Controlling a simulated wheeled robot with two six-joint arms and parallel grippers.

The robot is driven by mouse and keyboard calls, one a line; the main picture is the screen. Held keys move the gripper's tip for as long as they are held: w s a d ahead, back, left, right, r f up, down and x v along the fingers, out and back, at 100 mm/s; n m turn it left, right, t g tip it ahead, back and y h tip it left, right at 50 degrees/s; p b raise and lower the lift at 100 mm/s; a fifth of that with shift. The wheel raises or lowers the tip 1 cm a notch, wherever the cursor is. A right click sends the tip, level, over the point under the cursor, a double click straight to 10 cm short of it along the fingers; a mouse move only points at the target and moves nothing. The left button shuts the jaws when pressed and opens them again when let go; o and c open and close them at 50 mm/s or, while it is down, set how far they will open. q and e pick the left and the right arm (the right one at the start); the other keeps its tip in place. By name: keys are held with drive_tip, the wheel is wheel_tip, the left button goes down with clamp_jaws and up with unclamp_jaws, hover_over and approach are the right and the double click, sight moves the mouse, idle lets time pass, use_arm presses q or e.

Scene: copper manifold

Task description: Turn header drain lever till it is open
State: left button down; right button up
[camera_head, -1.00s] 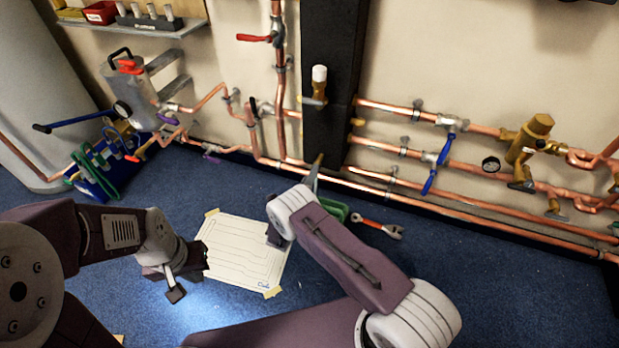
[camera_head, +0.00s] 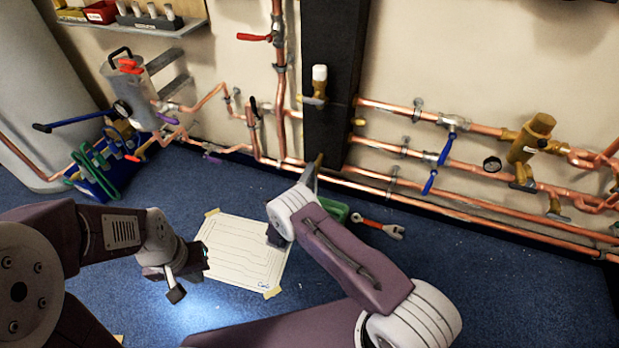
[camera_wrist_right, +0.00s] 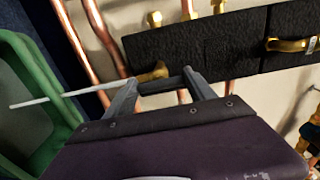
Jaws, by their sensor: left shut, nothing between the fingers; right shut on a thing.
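A brass fitting (camera_wrist_right: 155,73) shows at the foot of the black column, just beyond my right fingertips; in the head view it is a small brass tip (camera_head: 318,159). A thin pale rod (camera_wrist_right: 45,101) runs left from near it, behind one finger. I cannot tell which part is the header drain lever. In the head view the forearm hides most of this contact. My left gripper (camera_head: 180,284) is shut and empty above the floor.
The black column (camera_head: 335,80) and copper pipes (camera_head: 450,206) run along the wall. A green tray (camera_head: 334,212) and a red-handled wrench (camera_head: 378,227) lie on the floor near my right arm. A paper drawing (camera_head: 243,252) lies between the arms. Blue floor is clear at right.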

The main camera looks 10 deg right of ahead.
drive_tip(key=shift+f, duration=0.1)
drive_tip(key=o, duration=1.4)
drive_tip(key=p+v, duration=0.4)
drive_tip(key=v, duration=0.5)
